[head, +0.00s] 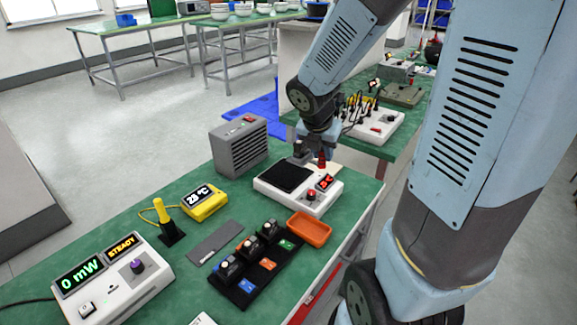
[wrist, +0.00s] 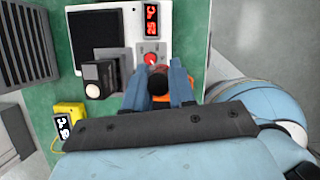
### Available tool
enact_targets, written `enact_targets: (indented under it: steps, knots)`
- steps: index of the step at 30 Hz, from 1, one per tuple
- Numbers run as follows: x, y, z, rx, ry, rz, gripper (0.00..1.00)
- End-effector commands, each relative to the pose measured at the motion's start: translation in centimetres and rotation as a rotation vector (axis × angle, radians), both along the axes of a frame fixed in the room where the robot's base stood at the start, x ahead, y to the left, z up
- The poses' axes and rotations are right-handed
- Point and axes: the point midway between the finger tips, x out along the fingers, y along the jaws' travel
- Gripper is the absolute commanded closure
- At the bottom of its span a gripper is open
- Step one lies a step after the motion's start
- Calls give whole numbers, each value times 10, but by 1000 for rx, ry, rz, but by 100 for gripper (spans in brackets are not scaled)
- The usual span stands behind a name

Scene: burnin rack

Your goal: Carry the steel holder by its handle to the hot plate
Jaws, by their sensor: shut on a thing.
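My gripper (head: 319,148) is shut on the dark handle (wrist: 158,82) of the steel holder (wrist: 113,54). The handle stands between the two blue fingers in the wrist view, and the grey holder reaches out to their left. A black block with a pale round end (wrist: 97,80) appears to sit at the holder. In the head view the holder (head: 301,157) is small and partly hidden by my gripper, held just above the far side of the hot plate (head: 266,188). The hot plate is a white box with a black square top, red display and red knob.
A grey finned box (head: 239,146) stands left of the hot plate, and a yellow thermometer (head: 205,202) nearer. An orange tray (head: 310,229) and a black rack (head: 243,296) with several modules lie in front. A white meter (head: 115,287) stands at the lower left.

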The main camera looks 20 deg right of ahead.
Motion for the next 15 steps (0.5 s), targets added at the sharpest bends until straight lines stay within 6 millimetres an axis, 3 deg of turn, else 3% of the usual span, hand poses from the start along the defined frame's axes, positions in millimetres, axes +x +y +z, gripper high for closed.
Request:
enact_targets:
  steps: [15]
  knots:
    - [70, 7, -33, 0, 2, -23, 100]
